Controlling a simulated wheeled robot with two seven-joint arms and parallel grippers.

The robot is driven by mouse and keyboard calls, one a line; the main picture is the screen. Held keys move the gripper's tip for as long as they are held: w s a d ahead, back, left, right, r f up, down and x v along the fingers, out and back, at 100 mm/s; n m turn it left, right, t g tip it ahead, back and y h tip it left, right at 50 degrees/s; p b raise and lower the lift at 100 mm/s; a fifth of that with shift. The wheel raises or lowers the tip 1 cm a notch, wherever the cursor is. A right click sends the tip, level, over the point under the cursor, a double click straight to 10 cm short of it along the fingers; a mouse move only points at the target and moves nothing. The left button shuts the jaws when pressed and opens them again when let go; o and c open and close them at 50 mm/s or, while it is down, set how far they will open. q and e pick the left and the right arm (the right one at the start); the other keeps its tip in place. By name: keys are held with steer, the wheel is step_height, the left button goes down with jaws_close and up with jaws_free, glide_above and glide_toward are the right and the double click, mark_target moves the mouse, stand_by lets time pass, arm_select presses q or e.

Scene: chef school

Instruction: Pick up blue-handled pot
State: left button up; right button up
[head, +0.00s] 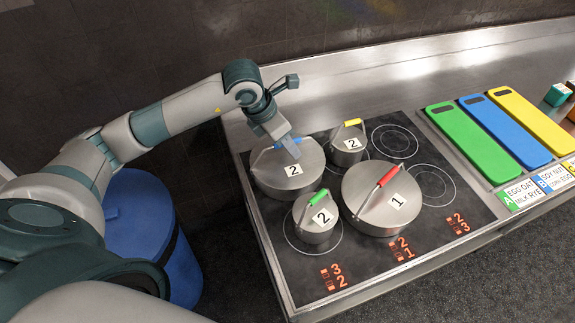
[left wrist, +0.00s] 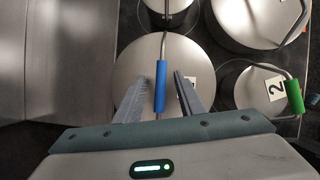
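The blue-handled pot (head: 301,176) is a wide steel pot with a "2" label at the back left of the cooktop. Its lid also shows in the left wrist view (left wrist: 143,72). Its blue handle (left wrist: 160,86) lies between the two fingers of my left gripper (left wrist: 156,90), with a gap visible on each side. In the head view my left gripper (head: 289,148) is over the pot at the handle and hides part of it. The left fingers are open. My right gripper is in neither view.
A yellow-handled pot (head: 348,153), a green-handled pot (head: 315,230) and a large red-handled pot (head: 380,218) stand close by on the black cooktop (head: 455,217). Green (head: 475,145), blue (head: 508,135) and yellow (head: 535,122) boards lie to the right. A blue bin (head: 130,220) stands left.

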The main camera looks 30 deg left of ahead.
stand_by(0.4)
arm_select(q)
jaws_close()
stand_by(1.3)
